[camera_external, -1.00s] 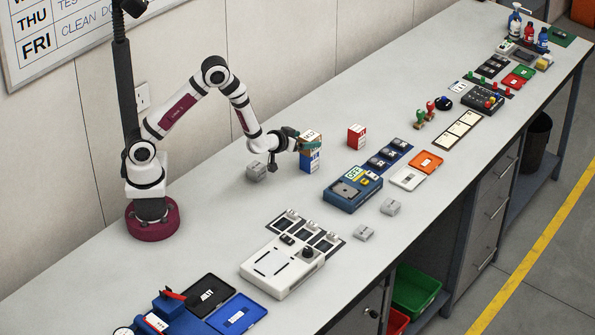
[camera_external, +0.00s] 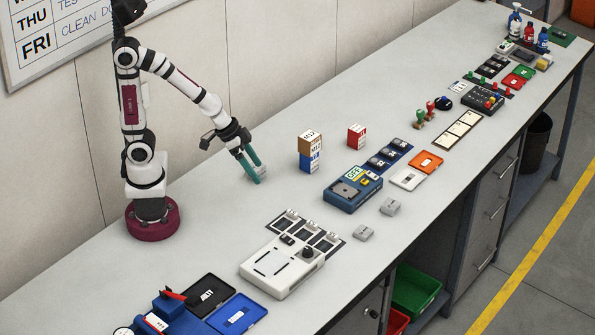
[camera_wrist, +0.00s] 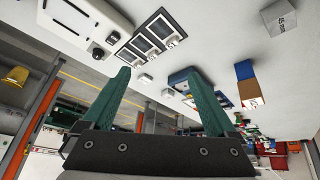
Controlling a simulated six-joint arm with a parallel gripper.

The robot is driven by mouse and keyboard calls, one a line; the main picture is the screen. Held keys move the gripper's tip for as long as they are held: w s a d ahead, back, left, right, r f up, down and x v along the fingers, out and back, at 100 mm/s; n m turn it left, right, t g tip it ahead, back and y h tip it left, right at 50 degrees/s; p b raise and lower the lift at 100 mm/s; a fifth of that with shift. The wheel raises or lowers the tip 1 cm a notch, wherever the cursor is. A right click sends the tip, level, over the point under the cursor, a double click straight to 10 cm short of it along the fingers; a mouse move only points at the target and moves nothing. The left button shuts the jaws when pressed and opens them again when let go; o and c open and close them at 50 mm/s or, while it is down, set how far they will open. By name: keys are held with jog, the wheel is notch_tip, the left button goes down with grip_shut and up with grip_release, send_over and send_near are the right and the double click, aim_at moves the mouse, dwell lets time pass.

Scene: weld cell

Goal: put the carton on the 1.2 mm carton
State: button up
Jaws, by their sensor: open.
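A brown carton (camera_external: 310,142) with a white printed face sits on top of a blue carton (camera_external: 309,163) in the external view. The stack looks upright and aligned. Their printing is too small to read surely, so I cannot tell which is marked 1.2 mm. In the wrist view the brown carton (camera_wrist: 249,90) and blue carton (camera_wrist: 244,70) touch, right of my fingers. A separate red carton (camera_external: 356,136) stands behind the stack to the right. My gripper (camera_external: 259,178) is open and empty, left of the stack and apart from it. Its teal fingers (camera_wrist: 157,76) show in the wrist view.
Two more grey blocks (camera_external: 390,207) (camera_external: 363,233) lie near the front edge. A blue device (camera_external: 352,190) stands right of the stack.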

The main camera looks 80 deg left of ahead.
jog(key=s+a+r+m+g+y, duration=0.1)
jog(key=s+a+m+g, duration=0.1)
jog(key=s, duration=0.7)
jog(key=s+a+r+m+g+y, duration=0.1)
jog(key=s+a+r+m+g, duration=0.1)
jog(key=s, duration=0.7)
jog(key=shift+s+a+r+m+g+y, duration=0.3)
jog(key=shift+s+a+m+g+y, duration=0.15)
jog(key=shift+a+g, duration=0.5)
